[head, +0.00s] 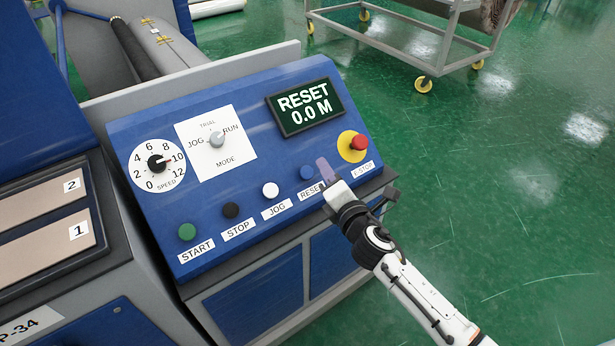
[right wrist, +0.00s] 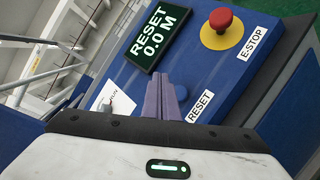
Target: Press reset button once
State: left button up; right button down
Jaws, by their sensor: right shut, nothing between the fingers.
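The blue reset button (head: 307,172) sits on the sloped blue control panel (head: 240,190), above its RESET label (head: 309,190). The label also shows in the right wrist view (right wrist: 199,106). My right gripper (head: 322,165) is shut and empty, its purple fingers just right of the button in the head view. I cannot tell whether they touch the panel. The display (head: 305,107) reads RESET 0.0 M. My left gripper is not in view.
The red E-STOP button (head: 358,143) on its yellow base is close to the right of my fingers. White JOG (head: 270,189), black STOP (head: 231,210) and green START (head: 187,231) buttons lie leftward. A mode knob (head: 217,139) and speed dial (head: 157,163) are above.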

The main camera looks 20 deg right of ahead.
aim_at(307, 173)
jog(key=w+f+b, duration=0.1)
jog(key=w+a+f+b, duration=0.1)
jog(key=f+b, duration=0.1)
jog(key=w+f+b, duration=0.1)
jog(key=shift+w+a+f+b, duration=0.2)
jog(key=shift+w+f+b, duration=0.1)
jog(key=shift+f, duration=0.1)
jog(key=shift+w, duration=0.1)
dwell(0.9)
jog(key=shift+f, duration=0.15)
dwell(0.7)
jog(key=shift+w+a+f+b, duration=0.1)
jog(key=shift+w+f+b, duration=0.15)
jog(key=shift+b, duration=0.15)
